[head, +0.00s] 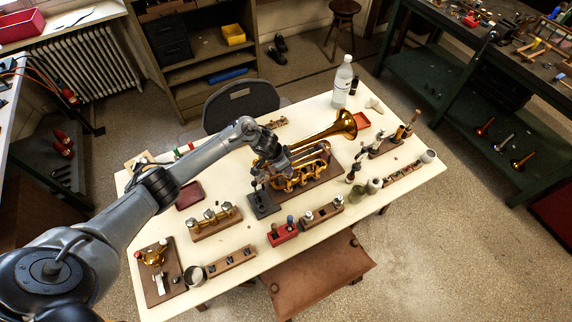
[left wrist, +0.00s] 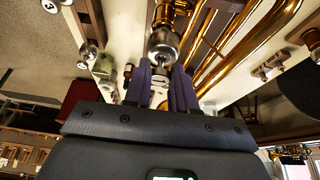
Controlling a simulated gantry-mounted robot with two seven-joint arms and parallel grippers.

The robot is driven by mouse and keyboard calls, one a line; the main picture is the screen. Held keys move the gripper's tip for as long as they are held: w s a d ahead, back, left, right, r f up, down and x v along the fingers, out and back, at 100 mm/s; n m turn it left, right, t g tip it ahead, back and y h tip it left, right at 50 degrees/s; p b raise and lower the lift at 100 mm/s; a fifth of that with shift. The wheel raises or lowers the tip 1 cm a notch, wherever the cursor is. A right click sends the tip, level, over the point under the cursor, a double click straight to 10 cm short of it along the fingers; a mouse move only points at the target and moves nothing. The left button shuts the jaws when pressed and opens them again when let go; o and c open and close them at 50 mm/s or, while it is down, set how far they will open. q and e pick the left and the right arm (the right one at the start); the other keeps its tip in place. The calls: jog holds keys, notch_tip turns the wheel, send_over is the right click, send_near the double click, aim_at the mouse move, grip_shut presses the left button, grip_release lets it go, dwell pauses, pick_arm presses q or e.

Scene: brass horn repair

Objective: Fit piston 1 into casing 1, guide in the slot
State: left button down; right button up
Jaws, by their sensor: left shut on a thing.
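The brass horn (head: 343,124) lies on a brown board on the cream table, its bell toward the back right. My left gripper (head: 280,168) is over the horn's valve section, and the arm hides part of it. In the left wrist view, the two purple fingers (left wrist: 168,88) are close together, shut on a small silvery part, taken as piston 1 (left wrist: 161,76). A round silver and brass cylinder end (left wrist: 163,42) is just beyond the fingertips, beside brass tubes (left wrist: 250,40). I cannot tell which casing this is, how deep the piston sits or where its guide points.
A wooden block with valve parts (head: 215,222) and a red block (head: 283,235) stand in front. A dark stand (head: 262,207) is close to the horn's left. A clear bottle (head: 342,82) stands behind. Small tools and jars crowd the right; the table's front right is clearer.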

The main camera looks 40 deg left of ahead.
pick_arm(q)
jog(key=shift+f+b, duration=0.7)
jog(key=shift+f, duration=0.6)
jog(key=c, duration=0.8)
grip_release()
jog(key=shift+c, duration=0.2)
jog(key=p+v, duration=0.1)
jog(key=v, duration=0.9)
jog(key=shift+s+r+p, duration=0.2)
jog(key=shift+r+p, duration=0.15)
jog(key=shift+p, duration=0.05)
